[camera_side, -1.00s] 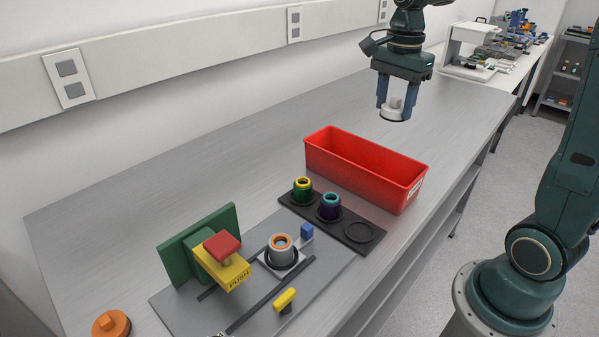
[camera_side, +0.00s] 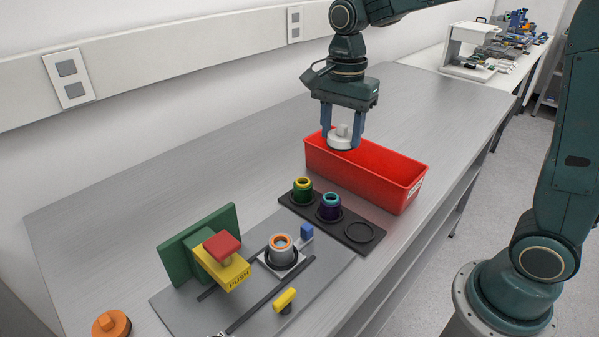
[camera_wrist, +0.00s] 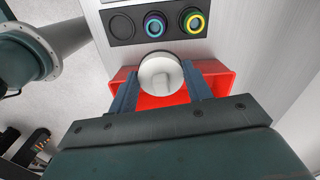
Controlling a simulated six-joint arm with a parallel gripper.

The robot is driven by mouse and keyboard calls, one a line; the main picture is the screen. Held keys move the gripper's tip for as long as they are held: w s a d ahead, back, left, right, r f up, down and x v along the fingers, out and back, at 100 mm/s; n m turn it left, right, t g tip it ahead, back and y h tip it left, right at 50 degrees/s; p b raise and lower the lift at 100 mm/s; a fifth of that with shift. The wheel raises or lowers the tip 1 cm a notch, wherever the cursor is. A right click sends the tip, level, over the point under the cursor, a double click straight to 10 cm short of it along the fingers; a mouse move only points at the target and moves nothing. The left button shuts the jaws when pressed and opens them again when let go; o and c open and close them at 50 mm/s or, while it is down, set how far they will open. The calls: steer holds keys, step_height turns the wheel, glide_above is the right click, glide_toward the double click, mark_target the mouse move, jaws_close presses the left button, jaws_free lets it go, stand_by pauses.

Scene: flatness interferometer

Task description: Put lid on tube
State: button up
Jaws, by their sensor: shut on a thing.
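My gripper (camera_side: 342,133) is shut on a white round lid (camera_side: 341,142) with a knob on top. In the wrist view the white lid (camera_wrist: 160,74) sits between the two fingers, above the red bin. An orange lid (camera_side: 111,324) lies at the lower left of the table.
The red bin (camera_side: 400,190) stands below my gripper. The fixture has a green back plate (camera_side: 222,220), a red-topped yellow PUSH block (camera_side: 233,277), a blue block (camera_side: 307,231) and a yellow handle (camera_side: 285,299). The table between wall and rack is clear.

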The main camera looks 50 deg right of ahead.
steer(key=a+f+n, duration=0.2)
steer(key=a, duration=0.7)
steer(key=n, duration=0.2)
glide_above(280, 243)
steer(key=f, duration=0.3)
steer(key=shift+w+d, duration=0.15)
steer(key=shift+d, duration=0.25)
steer(key=shift+a, duration=0.45)
steer(key=shift+f, duration=0.3)
steer(key=shift+f, duration=2.15)
steer(key=shift+f, duration=0.9)
